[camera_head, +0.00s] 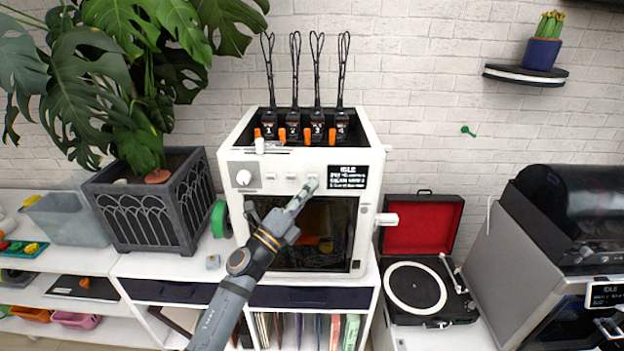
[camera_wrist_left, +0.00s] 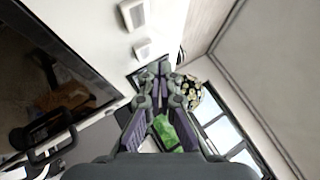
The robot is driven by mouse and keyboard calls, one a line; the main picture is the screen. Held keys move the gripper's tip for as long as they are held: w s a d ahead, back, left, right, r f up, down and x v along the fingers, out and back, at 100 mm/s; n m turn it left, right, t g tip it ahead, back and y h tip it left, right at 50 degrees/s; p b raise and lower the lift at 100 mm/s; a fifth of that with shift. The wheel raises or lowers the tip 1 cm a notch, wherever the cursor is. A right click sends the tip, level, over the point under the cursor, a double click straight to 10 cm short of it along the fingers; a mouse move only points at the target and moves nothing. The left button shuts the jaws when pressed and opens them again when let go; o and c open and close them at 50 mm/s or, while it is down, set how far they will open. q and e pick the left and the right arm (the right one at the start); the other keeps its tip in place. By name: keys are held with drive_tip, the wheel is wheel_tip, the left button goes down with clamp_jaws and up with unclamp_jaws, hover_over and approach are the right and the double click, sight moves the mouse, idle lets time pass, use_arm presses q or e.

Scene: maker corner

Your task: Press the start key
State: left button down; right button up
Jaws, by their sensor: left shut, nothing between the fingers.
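A row of small white keys (camera_head: 270,176) runs between the knob (camera_head: 243,178) and the display; no label is legible, so I cannot tell which is the start key. My left gripper (camera_head: 311,185) is shut and empty, its tips at the rightmost key beside the display and partly covering it. Whether they touch it, I cannot tell. In the left wrist view, the shut fingertips (camera_wrist_left: 165,70) are near the panel, with two white keys (camera_wrist_left: 143,48) beyond. My right gripper is out of view.
An open record player (camera_head: 418,285) is to the right, beside a second machine (camera_head: 520,270).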

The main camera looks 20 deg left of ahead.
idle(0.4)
use_arm(q)
drive_tip(key=shift+w+a, duration=0.1)
drive_tip(key=shift+w, duration=0.3)
drive_tip(key=shift+w+a, duration=0.1)
drive_tip(key=shift+w, duration=0.25)
idle(0.5)
idle(0.4)
drive_tip(key=shift+s+d, duration=0.2)
drive_tip(key=shift+s, duration=0.6)
drive_tip(key=s, duration=0.2)
drive_tip(key=s+d+p, duration=0.1)
drive_tip(key=s, duration=0.1)
drive_tip(key=shift+s+d, duration=0.2)
drive_tip(key=shift+s, duration=0.15)
